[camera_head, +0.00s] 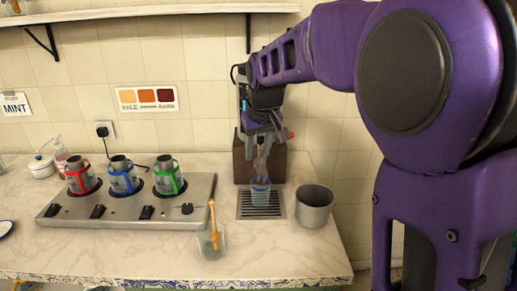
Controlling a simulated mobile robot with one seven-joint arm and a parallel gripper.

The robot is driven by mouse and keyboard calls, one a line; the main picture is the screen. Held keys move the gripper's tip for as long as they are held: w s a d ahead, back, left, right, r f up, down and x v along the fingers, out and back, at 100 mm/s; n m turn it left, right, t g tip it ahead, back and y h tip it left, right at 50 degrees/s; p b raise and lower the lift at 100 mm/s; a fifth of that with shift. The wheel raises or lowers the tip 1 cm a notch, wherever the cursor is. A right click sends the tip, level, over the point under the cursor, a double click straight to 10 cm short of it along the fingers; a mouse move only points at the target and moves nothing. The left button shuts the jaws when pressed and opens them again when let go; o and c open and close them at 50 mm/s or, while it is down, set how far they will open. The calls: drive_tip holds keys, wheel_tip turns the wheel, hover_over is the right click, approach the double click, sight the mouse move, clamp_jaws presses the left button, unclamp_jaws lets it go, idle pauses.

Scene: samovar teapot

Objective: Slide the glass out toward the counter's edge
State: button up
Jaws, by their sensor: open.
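A small bluish glass (260,191) stands upright on a dark slotted drip grille (247,212) set in the counter. My gripper (263,157) reaches down from above, with its fingers spread open just above the glass. I cannot tell from this view whether the fingertips touch the glass's rim. The counter's front edge (180,283), with a patterned trim, lies nearer the camera than the grille.
A grey metal pot (314,206) stands close right of the grille. A clear container with a wooden utensil (213,240) stands front left. A brown block (243,164) is behind the glass.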

sight(253, 186)
drive_tip(key=b+x, duration=0.2)
drive_tip(key=x, duration=1.5)
drive_tip(key=shift+w+f, duration=0.1)
drive_tip(key=shift+w, duration=0.05)
clamp_jaws()
idle(1.1)
